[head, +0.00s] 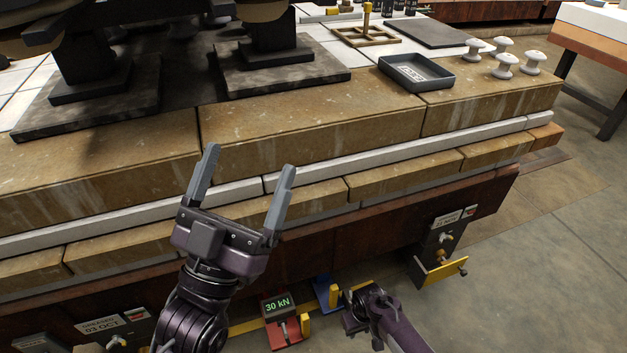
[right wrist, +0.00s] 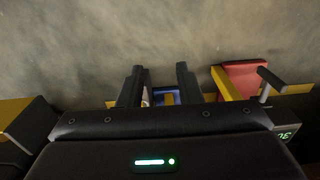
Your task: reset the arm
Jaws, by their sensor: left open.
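My left gripper (head: 250,162) is open and empty in the head view, its fingers pointing up in front of the bench's stone front edge. My right arm (head: 385,318) is low at the bottom of the head view, beside the blue and red devices near the floor. My right gripper (right wrist: 160,68) shows in the right wrist view with its fingers apart and nothing held. A blue part (right wrist: 167,96) lies beyond the gap between them.
The stone bench (head: 310,125) carries a dark tray (head: 416,73), several white insulators (head: 505,64) and dark stands on plates (head: 280,68). A red device (head: 281,321) reads 30 kN. A yellow-edged bracket (head: 440,270) juts below the bench.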

